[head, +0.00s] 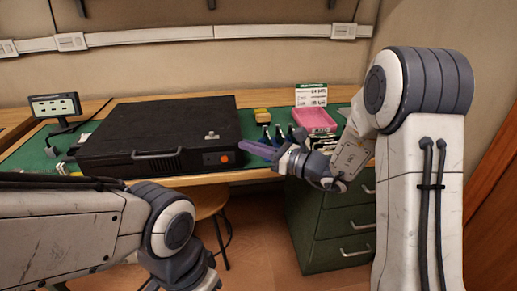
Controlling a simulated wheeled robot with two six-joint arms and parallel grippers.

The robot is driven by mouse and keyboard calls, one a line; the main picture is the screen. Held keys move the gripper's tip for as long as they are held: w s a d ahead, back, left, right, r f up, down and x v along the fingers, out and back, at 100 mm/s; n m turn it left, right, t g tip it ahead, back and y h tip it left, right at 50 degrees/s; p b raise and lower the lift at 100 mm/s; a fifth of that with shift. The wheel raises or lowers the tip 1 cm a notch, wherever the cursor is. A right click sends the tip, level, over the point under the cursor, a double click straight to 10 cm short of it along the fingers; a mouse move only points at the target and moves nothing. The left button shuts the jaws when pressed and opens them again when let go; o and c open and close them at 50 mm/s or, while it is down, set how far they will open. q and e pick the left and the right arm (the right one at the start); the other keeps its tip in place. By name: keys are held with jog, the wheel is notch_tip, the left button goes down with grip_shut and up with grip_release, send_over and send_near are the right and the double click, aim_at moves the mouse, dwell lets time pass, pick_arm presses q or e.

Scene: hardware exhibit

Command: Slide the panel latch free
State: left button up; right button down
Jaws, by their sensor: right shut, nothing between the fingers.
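A large flat black case (150,125) lies on the bench, with a handle on its front face. A small pale latch-like piece (211,135) sits on its top near the front right edge. An orange round part (224,158) is on the front face below it. My right gripper (246,146) has purple fingers pointing left. They are shut and empty, just right of the case's front right corner. I cannot tell whether they touch the case. My left arm crosses the bottom left, and its gripper is out of the picture.
The bench has a green mat (258,131). A pink tray (314,119), a price card (311,95), a yellow block (263,116) and several blue-handled tools (278,134) stand right of the case. A small display (55,106) stands left. Green drawers (335,222) and a stool (207,203) are below.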

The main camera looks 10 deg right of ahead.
aim_at(214, 135)
jog(key=x, duration=0.8)
jog(key=shift+w+a, duration=0.2)
jog(key=shift+a, duration=0.1)
